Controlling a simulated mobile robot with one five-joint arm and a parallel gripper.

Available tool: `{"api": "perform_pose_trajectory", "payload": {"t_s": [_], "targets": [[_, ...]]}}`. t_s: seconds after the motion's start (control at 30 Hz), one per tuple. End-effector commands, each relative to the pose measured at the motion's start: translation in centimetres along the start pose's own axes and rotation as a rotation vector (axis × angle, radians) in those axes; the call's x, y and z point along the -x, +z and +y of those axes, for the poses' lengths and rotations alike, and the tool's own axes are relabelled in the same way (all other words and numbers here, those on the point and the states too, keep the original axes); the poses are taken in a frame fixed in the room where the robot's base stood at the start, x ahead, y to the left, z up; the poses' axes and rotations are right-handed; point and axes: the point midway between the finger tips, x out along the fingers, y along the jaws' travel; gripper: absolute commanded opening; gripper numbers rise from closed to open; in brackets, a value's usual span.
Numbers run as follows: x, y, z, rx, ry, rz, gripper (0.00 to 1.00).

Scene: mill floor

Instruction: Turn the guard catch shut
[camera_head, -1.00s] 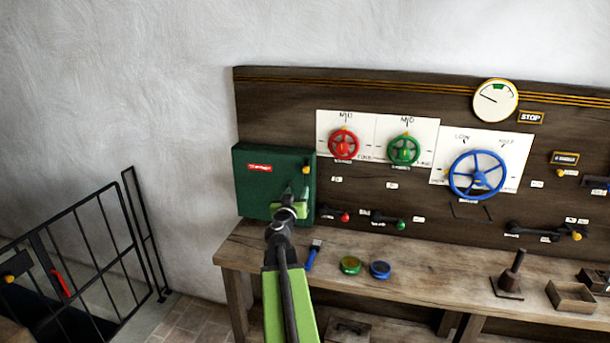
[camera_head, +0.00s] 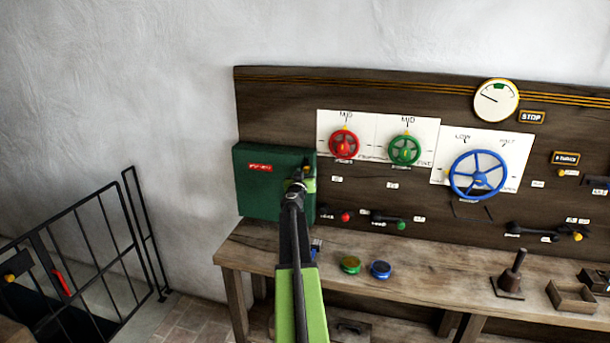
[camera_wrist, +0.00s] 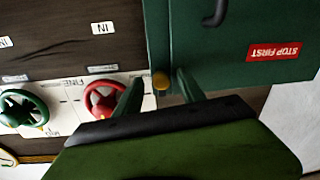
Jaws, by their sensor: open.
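The guard is a dark green box (camera_head: 262,200) with a red label, fixed at the left end of the wooden panel. In the wrist view the box (camera_wrist: 215,70) appears upside down, its label reading STOP FIRST. The guard catch is a small yellow-orange piece (camera_wrist: 161,80) at the edge of the box door. In the head view only a bit of the catch (camera_head: 306,169) shows past my arm. My gripper (camera_wrist: 158,90) is open, with one finger on each side of the catch. I cannot tell whether the fingers touch it.
Red (camera_head: 344,145), green (camera_head: 404,150) and blue (camera_head: 477,175) handwheels sit on the panel to the right. Small levers (camera_head: 390,218) are below them. The bench (camera_head: 440,265) holds a green disc (camera_head: 350,264) and a blue disc (camera_head: 381,269). A black railing (camera_head: 100,240) stands at left.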

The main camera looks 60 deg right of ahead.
Motion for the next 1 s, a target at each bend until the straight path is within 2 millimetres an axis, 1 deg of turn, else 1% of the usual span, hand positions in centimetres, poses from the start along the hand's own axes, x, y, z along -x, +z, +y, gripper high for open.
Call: {"api": "perform_pose_trajectory", "payload": {"t_s": [0.07, 0.4, 0.43, 0.53, 0.57, 0.6, 0.7, 0.87, 1.0], "targets": [[0.0, 0.0, 0.0, 0.000, 0.000, 0.000, 0.47], [0.0, 0.0, 0.1, 0.000, 0.002, 0.000, 0.02], [0.0, 0.0, 0.1, 0.000, 0.002, 0.000, 0.00], [0.0, 0.0, 0.2, 0.000, 0.003, 0.000, 0.00], [0.9, 0.0, -0.1, 0.000, 0.001, 0.000, 0.00], [0.5, 0.0, 0.1, 0.000, 0.003, -0.001, 0.00], [0.1, 0.0, 0.3, 0.008, 0.003, -0.001, 0.00], [-0.1, 0.0, 0.4, 0.048, 0.004, -0.004, 0.00], [-0.2, -0.1, 0.5, 0.124, 0.004, -0.009, 0.00]]}}
